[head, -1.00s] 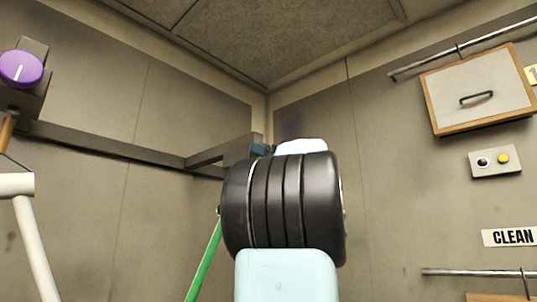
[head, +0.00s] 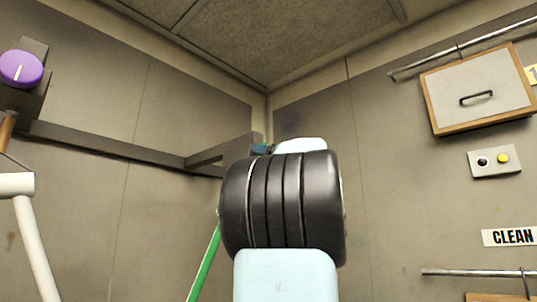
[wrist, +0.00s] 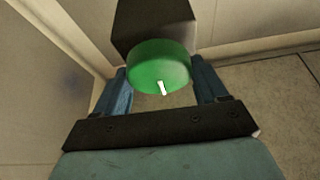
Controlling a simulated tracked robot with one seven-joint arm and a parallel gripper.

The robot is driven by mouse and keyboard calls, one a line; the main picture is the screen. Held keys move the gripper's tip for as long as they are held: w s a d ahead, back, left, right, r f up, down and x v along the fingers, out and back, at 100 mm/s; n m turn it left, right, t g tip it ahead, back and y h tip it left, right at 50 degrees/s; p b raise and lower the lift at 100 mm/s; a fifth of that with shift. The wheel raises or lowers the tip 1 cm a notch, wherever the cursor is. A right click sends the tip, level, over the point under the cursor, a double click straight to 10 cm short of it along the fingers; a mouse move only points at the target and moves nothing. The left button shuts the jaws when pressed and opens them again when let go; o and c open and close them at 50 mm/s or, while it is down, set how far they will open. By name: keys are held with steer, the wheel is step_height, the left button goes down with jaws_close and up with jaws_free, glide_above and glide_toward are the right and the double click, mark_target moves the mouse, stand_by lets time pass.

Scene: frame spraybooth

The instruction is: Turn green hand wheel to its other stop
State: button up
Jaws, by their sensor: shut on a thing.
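The green hand wheel (wrist: 158,66) is in the upper middle of the wrist view, on the end of a dark block. A white mark on its face points down and slightly right in that view. My gripper (wrist: 160,82) has its blue fingers on the left and right sides of the wheel, shut on it. In the head view my own arm hides the wheel and most of my gripper.
A dark wall beam (head: 110,145) runs to the corner behind my arm. A purple knob (head: 21,69) is at the upper left. A framed panel (head: 480,90), a button box (head: 495,162) and rails (head: 475,272) are on the right wall. A green pole (head: 205,265) stands left of my arm.

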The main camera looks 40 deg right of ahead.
steer(key=shift+f+m+g, duration=0.1)
steer(key=shift+m+g, duration=1.4)
steer(key=shift+m, duration=4.35)
steer(key=shift+f+m+g, duration=0.1)
steer(key=shift+m+g, duration=1.4)
steer(key=shift+m, duration=4.3)
steer(key=shift+m+g, duration=1.5)
steer(key=shift+m, duration=4.35)
steer(key=shift+r, duration=0.1)
steer(key=o, duration=1)
